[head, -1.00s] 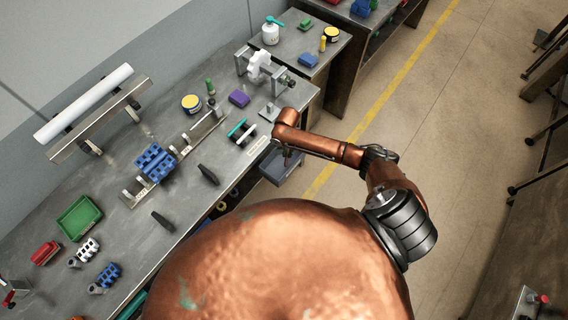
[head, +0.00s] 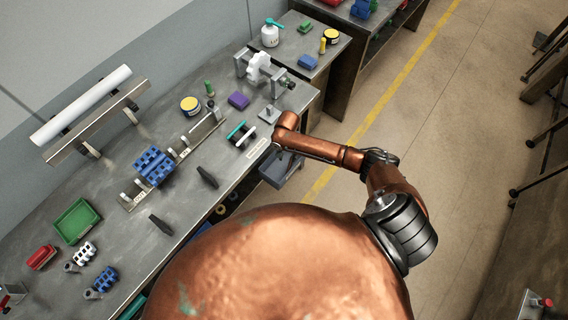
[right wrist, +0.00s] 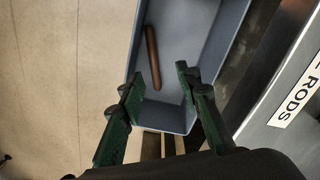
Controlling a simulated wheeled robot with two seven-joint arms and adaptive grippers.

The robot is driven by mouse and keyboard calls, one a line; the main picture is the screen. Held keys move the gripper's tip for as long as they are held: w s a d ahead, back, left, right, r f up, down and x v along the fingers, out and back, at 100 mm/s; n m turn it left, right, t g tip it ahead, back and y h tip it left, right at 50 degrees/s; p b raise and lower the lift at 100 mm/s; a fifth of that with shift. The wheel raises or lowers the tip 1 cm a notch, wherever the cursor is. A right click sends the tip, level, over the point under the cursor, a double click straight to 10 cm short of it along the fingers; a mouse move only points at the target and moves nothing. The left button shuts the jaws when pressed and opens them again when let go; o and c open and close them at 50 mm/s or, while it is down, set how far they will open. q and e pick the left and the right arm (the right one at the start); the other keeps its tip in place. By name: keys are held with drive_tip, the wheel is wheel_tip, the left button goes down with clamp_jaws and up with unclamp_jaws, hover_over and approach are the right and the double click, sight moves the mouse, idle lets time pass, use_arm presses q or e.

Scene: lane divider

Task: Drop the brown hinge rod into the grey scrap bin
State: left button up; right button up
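The brown hinge rod (right wrist: 153,58) shows in the right wrist view inside the grey scrap bin (right wrist: 177,122), near the bin's left wall. The bin also shows in the head view (head: 277,172), beside the bench's front edge and partly hidden by my right arm. My right gripper (right wrist: 159,76) is over the bin with its two green-dark fingers spread apart. Nothing is between the fingertips, and the rod is apart from them. In the head view the right gripper is mostly hidden behind its own arm. My left gripper is not in view.
A bench edge with a label reading RODS (right wrist: 297,103) is right of the bin.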

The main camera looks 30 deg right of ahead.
wheel_tip(320, 180, up, 12)
idle(0.5)
drive_tip(key=shift+s, duration=0.1)
